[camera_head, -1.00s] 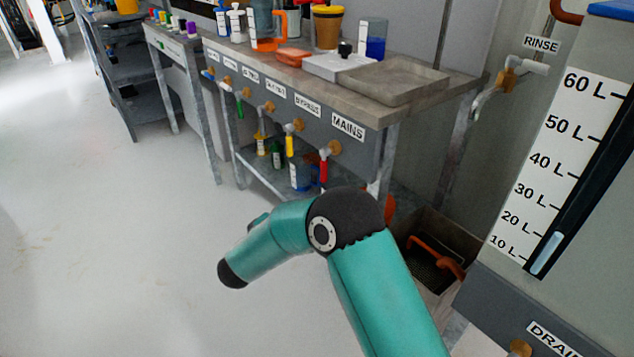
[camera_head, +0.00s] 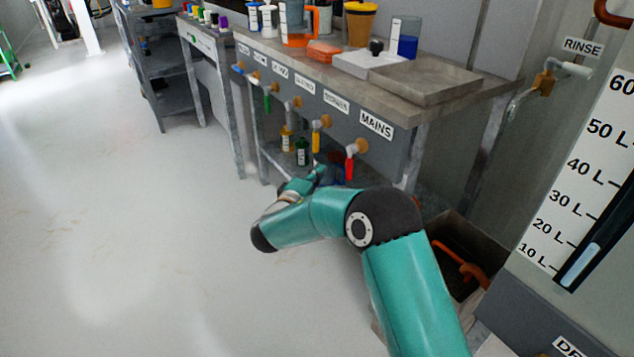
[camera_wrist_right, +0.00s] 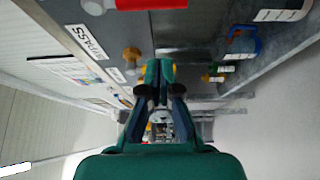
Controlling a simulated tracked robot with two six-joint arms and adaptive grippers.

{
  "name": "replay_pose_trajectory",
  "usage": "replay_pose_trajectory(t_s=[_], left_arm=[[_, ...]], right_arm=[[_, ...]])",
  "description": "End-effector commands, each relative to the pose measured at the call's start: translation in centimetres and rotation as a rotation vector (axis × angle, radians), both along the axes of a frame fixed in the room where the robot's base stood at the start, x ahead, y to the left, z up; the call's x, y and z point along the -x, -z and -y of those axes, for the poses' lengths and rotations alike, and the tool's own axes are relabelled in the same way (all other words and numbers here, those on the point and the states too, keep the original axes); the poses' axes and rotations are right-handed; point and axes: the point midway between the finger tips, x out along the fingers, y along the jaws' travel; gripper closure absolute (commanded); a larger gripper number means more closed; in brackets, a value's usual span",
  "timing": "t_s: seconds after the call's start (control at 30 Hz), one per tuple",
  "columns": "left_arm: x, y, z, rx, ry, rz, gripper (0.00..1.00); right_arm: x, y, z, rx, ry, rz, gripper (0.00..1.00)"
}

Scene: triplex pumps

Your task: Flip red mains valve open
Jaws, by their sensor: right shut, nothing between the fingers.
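The red mains valve handle (camera_head: 350,167) hangs down below its brass fitting (camera_head: 361,146), under the MAINS label (camera_head: 376,124). The red handle (camera_wrist_right: 150,4) also shows at the top edge of the right wrist view, cut off by the frame. My right gripper (camera_head: 319,172) is low and a little left of the red handle, apart from it. In the right wrist view its fingers (camera_wrist_right: 160,72) are closed together with nothing between them. My left gripper is out of view.
The yellow-handled bypass valve (camera_head: 317,136) hangs just left of the mains valve. Small bottles (camera_head: 302,151) stand on the lower shelf behind my gripper. The floor at left is clear.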

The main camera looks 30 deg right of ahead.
Motion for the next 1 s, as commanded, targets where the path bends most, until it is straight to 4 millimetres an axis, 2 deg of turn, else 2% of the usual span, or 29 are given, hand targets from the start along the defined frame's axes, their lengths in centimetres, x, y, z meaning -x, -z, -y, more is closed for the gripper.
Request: replay_pose_trajectory(t_s=[0.1,0.27,0.4,0.6,1.0], left_arm=[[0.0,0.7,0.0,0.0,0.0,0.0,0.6],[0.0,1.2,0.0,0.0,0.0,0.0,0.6],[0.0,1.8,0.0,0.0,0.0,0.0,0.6],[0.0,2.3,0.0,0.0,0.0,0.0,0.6],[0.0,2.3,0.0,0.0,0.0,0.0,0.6]], right_arm=[[-1.3,0.2,2.1,0.0,0.004,0.001,1.0],[-2.6,0.2,4.1,0.001,0.002,-0.001,1.0],[-0.8,0.1,4.3,0.001,0.0,-0.002,1.0],[0.9,0.1,4.7,0.001,0.0,-0.001,1.0],[1.3,0.0,4.9,0.001,0.001,-0.001,1.0]])
